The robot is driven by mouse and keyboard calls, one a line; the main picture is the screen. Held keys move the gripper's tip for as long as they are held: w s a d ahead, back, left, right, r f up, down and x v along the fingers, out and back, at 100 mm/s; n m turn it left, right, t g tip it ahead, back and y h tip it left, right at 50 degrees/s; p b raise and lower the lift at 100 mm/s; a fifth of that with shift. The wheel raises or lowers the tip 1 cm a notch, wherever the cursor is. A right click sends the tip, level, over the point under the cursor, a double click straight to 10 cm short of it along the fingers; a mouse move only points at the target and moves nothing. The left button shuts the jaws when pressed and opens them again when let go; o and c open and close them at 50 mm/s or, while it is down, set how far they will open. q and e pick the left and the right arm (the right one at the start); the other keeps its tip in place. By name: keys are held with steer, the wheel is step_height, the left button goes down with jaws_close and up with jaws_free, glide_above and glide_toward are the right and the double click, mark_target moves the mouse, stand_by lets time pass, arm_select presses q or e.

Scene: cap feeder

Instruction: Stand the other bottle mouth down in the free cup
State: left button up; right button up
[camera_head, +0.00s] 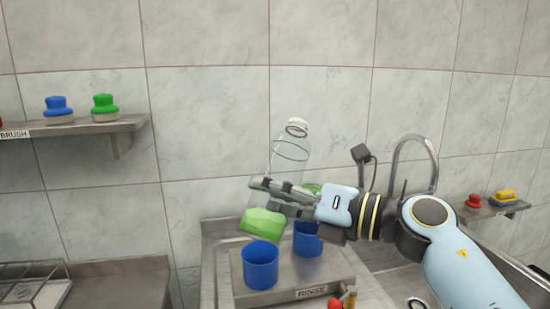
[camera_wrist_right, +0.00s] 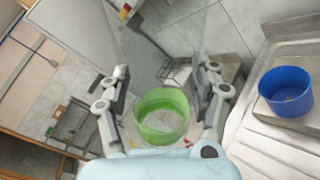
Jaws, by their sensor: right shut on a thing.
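My right gripper (camera_head: 268,190) is shut on a clear bottle (camera_head: 290,150) with a white mouth end and a green base end. The bottle is tilted, mouth up and to the right, green end down and to the left. In the right wrist view its green end (camera_wrist_right: 162,117) lies between the fingers. Below the green end, and apart from it, is a blue cup (camera_head: 260,267) that looks empty. A second blue cup (camera_head: 307,240) stands behind to the right. A green piece (camera_head: 312,188) shows above it, partly hidden by my gripper. My left gripper is out of view.
Both cups stand on a raised metal block (camera_head: 325,276) marked RINSE. A tap (camera_head: 415,140) rises at the right. A left shelf (camera_head: 80,130) holds a blue and a green brush; a right shelf (camera_head: 500,209) holds red and yellow things.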

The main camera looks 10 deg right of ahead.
steer(key=m+p, duration=0.2)
steer(key=p, duration=0.1)
steer(key=shift+r+m, duration=0.4)
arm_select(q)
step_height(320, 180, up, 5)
arm_select(e)
steer(key=shift+f+m+p, duration=0.25)
steer(key=shift+m+p, duration=0.1)
steer(key=shift+m, duration=0.85)
steer(key=shift+f+m, duration=0.2)
steer(key=shift+m, duration=1.5)
steer(key=m, duration=0.3)
steer(key=shift+m, duration=0.3)
steer(key=m, duration=0.3)
steer(key=shift+m, duration=0.3)
steer(key=m, duration=1.1)
steer(key=w+f+b, duration=0.2)
steer(key=w+b, duration=0.2)
steer(key=w, duration=0.4)
steer(key=w+f+b, duration=0.3)
steer(key=w+b, duration=0.1)
steer(key=w, duration=0.4)
arm_select(q)
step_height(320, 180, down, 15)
steer(key=b, duration=0.7)
arm_select(e)
step_height(320, 180, down, 12)
